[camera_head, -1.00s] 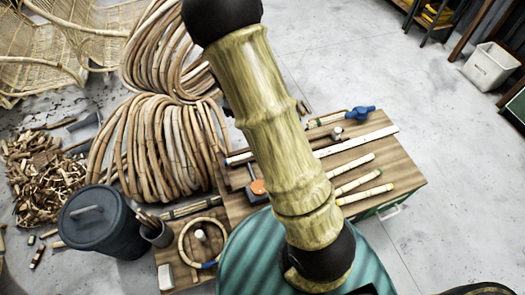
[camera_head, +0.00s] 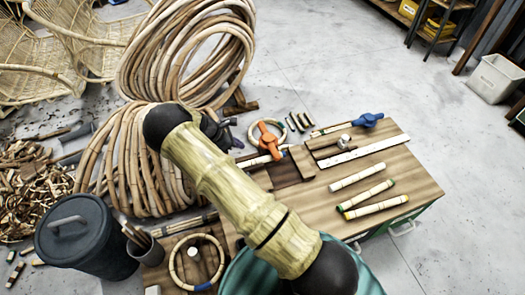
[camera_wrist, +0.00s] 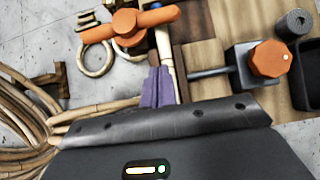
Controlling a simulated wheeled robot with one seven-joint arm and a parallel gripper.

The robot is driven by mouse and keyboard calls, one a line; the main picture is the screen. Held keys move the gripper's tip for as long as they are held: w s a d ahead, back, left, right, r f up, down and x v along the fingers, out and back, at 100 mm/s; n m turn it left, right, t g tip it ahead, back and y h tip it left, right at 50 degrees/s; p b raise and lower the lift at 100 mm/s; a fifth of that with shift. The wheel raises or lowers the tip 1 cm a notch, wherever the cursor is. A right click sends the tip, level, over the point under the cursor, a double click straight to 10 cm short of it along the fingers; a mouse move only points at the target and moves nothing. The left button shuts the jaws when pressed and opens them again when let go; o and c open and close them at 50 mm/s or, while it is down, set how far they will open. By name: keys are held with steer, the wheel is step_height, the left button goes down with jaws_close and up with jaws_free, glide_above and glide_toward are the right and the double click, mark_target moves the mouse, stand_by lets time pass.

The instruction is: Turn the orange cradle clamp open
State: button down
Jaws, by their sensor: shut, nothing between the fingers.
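The orange cradle clamp (camera_head: 268,141) has a bar handle with a round hub and sits at the far left end of the workbench. In the wrist view the clamp handle (camera_wrist: 129,26) lies crosswise, slightly tilted, over a pale rattan pole (camera_wrist: 164,40). My gripper (camera_head: 238,143) is just left of the clamp in the head view, apart from it as far as I can tell. In the wrist view its purple fingers (camera_wrist: 158,76) are together and empty, just below the handle's right part. The underside of the clamp is hidden.
A blue clamp (camera_head: 368,120) holds the pole's other end. An orange knob (camera_wrist: 270,59) on a dark block is right of the fingers. Pale rods (camera_head: 366,194) lie on the bench (camera_head: 425,190). Rattan coils (camera_head: 125,160) stand close on the left. A rattan ring (camera_wrist: 95,57) lies beyond.

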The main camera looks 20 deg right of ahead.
mark_target(268, 142)
steer(key=b+x, duration=0.1)
steer(key=x, duration=0.8)
steer(key=shift+f+b, duration=0.1)
steer(key=shift+b, duration=0.2)
steer(key=d, duration=0.1)
steer(key=d+f, duration=0.1)
steer(key=d, duration=0.1)
steer(key=shift+d+f, duration=0.1)
steer(key=shift+d, duration=0.15)
steer(key=shift+d+b, duration=0.3)
steer(key=shift+d, duration=0.25)
steer(key=shift+a, duration=0.1)
